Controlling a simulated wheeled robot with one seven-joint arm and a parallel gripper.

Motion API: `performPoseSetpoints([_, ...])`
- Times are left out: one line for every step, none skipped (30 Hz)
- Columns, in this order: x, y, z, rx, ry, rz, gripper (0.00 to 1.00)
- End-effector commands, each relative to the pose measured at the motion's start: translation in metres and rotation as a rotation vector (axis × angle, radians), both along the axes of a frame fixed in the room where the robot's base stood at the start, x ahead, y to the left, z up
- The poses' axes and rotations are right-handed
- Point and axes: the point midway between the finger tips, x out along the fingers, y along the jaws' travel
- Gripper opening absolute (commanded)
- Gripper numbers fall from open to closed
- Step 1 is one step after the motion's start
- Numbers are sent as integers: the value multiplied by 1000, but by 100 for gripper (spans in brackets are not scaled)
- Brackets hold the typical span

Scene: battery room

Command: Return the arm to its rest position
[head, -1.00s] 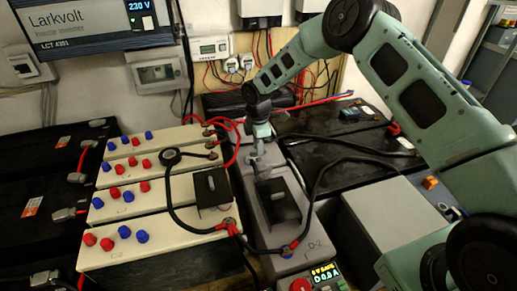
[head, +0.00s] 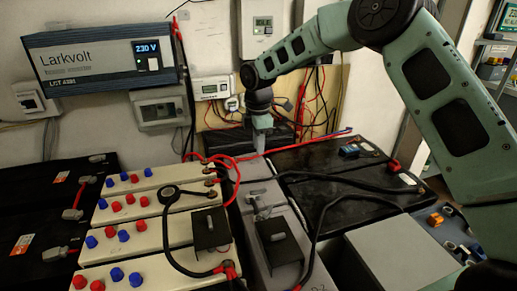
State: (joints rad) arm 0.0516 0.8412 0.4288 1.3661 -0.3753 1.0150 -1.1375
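My arm comes in from the right, arches over the batteries and bends down at its wrist. My gripper (head: 262,145) points downward above the far end of the long grey battery case (head: 252,187). It is clear of the metal fitting (head: 262,207) and the black block (head: 278,241) on that case. Its fingers are small and seen edge-on, so I cannot tell whether they are open or shut. I see nothing hanging from it.
Cream batteries (head: 150,227) with red and blue caps stand left of the grey case. Black cables (head: 318,225) and red cables (head: 232,170) loop around it. A black battery (head: 335,167) and a grey box (head: 400,252) lie right. A Larkvolt inverter (head: 105,60) hangs on the wall.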

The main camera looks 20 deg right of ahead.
Motion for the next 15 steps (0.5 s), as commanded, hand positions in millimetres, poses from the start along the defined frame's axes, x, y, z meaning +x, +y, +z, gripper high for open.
performPoseSetpoints([0,0,0,0,0,0,20])
performPoseSetpoints([0,0,0,0,0,0,20])
performPoseSetpoints([0,0,0,0,0,0,20])
performPoseSetpoints([0,0,0,0,0,0,20])
performPoseSetpoints([0,0,0,0,0,0,20])
performPoseSetpoints([0,0,0,0,0,-1,20])
performPoseSetpoints([-1,1,1,1,-1,-1,20])
performPoseSetpoints([-3,4,3,2,-1,-4,20])
performPoseSetpoints([-8,9,7,4,-2,-12,20])
performPoseSetpoints([-14,15,11,7,-2,-20,20])
performPoseSetpoints([-21,21,16,9,-3,-31,20])
performPoseSetpoints([-34,32,24,13,-2,-50,20])
performPoseSetpoints([-45,40,30,17,-1,-69,20])
performPoseSetpoints([-58,49,37,21,0,-90,20])
performPoseSetpoints([-78,60,46,25,2,-124,20])
